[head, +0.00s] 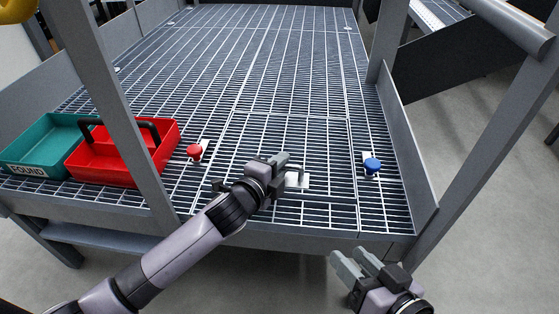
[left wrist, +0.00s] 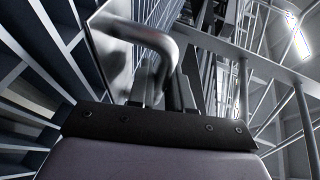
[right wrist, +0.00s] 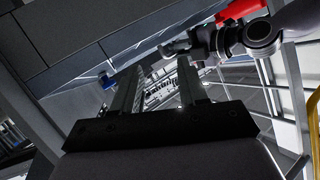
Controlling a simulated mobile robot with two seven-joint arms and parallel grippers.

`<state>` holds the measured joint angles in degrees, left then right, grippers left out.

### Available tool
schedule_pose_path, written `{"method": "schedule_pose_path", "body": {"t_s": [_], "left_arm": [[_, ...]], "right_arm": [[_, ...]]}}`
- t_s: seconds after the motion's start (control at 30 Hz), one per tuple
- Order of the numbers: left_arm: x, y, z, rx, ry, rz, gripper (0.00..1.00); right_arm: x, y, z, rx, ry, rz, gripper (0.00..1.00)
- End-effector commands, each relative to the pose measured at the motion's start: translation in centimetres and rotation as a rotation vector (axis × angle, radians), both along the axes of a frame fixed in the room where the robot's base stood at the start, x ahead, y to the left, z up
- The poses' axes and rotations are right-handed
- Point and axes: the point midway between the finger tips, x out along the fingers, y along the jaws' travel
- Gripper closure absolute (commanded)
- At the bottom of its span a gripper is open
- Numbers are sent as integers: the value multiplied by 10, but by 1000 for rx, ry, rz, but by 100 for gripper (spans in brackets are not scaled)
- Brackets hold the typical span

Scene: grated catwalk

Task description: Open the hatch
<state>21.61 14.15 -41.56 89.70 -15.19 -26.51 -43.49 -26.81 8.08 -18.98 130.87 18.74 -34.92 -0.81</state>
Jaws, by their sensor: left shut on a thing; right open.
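The hatch (head: 320,140) is a grated panel in the catwalk deck and looks level with the grating around it. A metal handle (head: 297,177) on a small plate sits near its front edge. My left gripper (head: 281,164) is shut on this handle; the bent bar (left wrist: 145,38) runs between its fingers in the left wrist view. A red knob (head: 194,152) stands left of the hatch and a blue knob (head: 372,165) right of it. The blue knob (right wrist: 106,80) also shows in the right wrist view. My right gripper (head: 353,258) is open and empty, in front of the deck.
A red tray with a black handle (head: 150,158) and a teal bin labelled FOUND (head: 38,142) sit on the deck's left. A grey post (head: 115,115) rises at the front left, another post (head: 386,38) at the right. The deck behind the hatch is clear.

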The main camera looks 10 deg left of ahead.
Motion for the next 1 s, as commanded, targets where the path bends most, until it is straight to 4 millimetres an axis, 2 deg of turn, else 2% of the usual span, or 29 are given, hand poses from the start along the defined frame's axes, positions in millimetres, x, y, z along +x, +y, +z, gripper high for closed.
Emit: {"method": "schedule_pose_path", "body": {"t_s": [0.03, 0.4, 0.8, 1.0], "left_arm": [[2, 1, 17, 1, 6, 1, 100], [11, 1, 49, 1, 120, 2, 100], [26, 2, 81, 1, 250, 3, 100], [35, 1, 97, 2, 318, 3, 100]], "right_arm": [[-1, -1, 11, -5, 18, -3, 57], [-20, -55, 25, -338, 9, -89, 57], [-43, -98, 7, -363, 169, -169, 57], [-42, -98, 35, -361, 165, -169, 57]]}}
